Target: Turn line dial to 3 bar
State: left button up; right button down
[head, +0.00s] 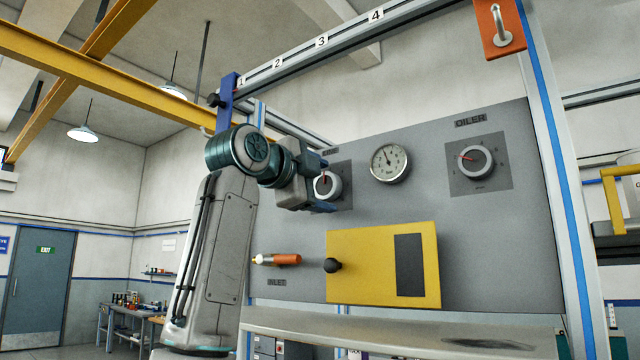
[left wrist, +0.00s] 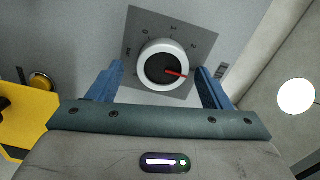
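In the left wrist view the dial (left wrist: 151,80) sits between the two blue fingers of my left gripper (left wrist: 160,70). The fingers are open, with a visible gap on each side. Its red pointer there points right and slightly down, past the 2. My right gripper is not in view.
A round pressure gauge (head: 389,163) is right of the line dial, and the oiler dial (head: 475,161) farther right. Below are a yellow cover (head: 365,270) with a black knob and an orange inlet handle (head: 286,259). A numbered rail (head: 345,37) runs above.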

pick_arm(q)
jog(key=shift+s+r, duration=0.1)
jog(key=b+v, duration=0.4)
jog(key=v, duration=0.6)
jog(key=shift+s+a, duration=0.25)
jog(key=shift+s, duration=0.05)
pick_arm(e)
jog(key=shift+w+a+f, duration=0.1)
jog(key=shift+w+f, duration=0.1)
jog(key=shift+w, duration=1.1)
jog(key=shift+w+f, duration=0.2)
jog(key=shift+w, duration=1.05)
